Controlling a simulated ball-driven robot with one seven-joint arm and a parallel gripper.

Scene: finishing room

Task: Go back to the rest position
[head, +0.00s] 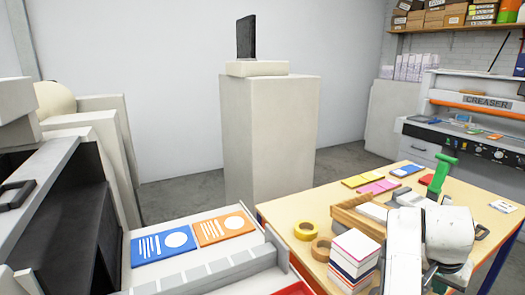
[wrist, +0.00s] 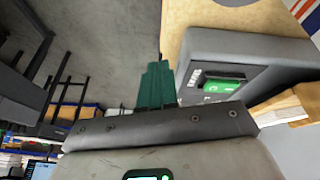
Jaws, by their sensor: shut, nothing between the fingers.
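My gripper (head: 444,166) shows in the head view at the right, over the work table (head: 308,248). Its green fingers point up and away from my white wrist. In the wrist view the green fingers (wrist: 154,72) are close together with nothing between them. My wrist hides part of the table's right side in the head view.
Coloured pads lie behind. The creaser machine (head: 484,103) stands at the back right. A grey box (wrist: 236,62) is near my gripper in the wrist view.

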